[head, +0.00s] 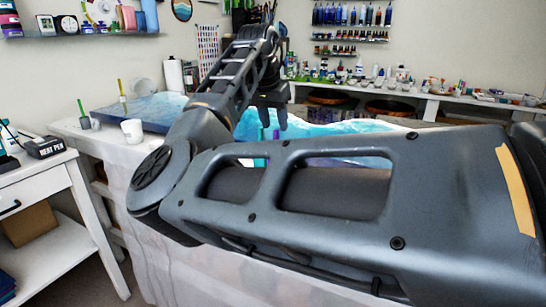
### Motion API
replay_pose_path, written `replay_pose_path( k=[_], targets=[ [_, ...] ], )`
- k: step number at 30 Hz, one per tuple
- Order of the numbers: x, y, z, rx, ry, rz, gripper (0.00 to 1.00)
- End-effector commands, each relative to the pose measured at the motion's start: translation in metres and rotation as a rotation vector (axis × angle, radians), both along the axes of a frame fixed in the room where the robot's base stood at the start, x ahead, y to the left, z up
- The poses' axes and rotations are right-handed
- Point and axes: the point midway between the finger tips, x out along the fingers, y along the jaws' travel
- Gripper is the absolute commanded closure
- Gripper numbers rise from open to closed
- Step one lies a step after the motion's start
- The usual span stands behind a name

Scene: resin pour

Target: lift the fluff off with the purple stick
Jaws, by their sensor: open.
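My gripper (272,120) is open and points down over the blue and white resin piece (340,127) on the table. Just below its fingertips I see a small purple upright thing (276,133), which may be the purple stick, with a teal-green one (261,133) to its left. My own forearm hides their lower parts and much of the resin piece. I cannot tell whether the fingers are around the purple thing or above it. I cannot make out any fluff.
A white cup (132,131) and a grey cup with a green-handled stick (84,121) stand at the table's left end. A blue panel (150,110) lies behind them. A shelf of bottles and jars (440,90) runs along the back wall. A white side table (35,165) stands left.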

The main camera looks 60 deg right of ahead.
Motion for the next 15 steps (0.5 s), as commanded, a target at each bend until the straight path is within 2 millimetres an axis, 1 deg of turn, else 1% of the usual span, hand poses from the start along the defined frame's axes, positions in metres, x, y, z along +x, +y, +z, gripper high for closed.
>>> replay_pose_path(
  k=[1,7,12,15],
  targets=[
    [0.000,-0.002,-0.006,0.001,0.001,0.000,0.57],
    [0.001,-0.006,-0.025,0.001,0.001,0.001,0.57],
    [0.001,-0.010,-0.050,0.001,0.002,0.000,0.57],
    [0.002,-0.015,-0.060,0.000,0.001,0.000,0.57]
  ],
)
